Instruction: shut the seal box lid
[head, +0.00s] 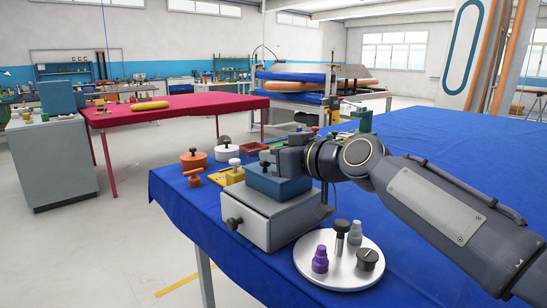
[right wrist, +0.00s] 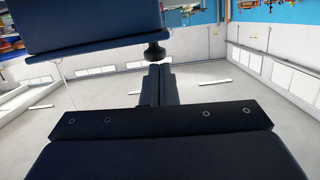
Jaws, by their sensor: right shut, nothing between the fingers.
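The seal box (head: 278,183) looks like the blue box on top of a grey drawer unit. My right gripper (head: 270,156) is directly above it, shut and empty, and hides much of its top. I cannot tell from the head view how far its lid is open. In the right wrist view a dark blue panel (right wrist: 90,28), probably the lid, fills the upper left. A black knob (right wrist: 155,50) shows at its lower edge, right by my shut fingertips (right wrist: 158,72); I cannot tell whether they touch. My left gripper is not in view.
The grey drawer unit (head: 268,222) stands near the blue table's left edge. A silver round tray (head: 325,275) with purple and grey bottles and black-knobbed items is in front. The table's right (head: 450,150) is clear.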

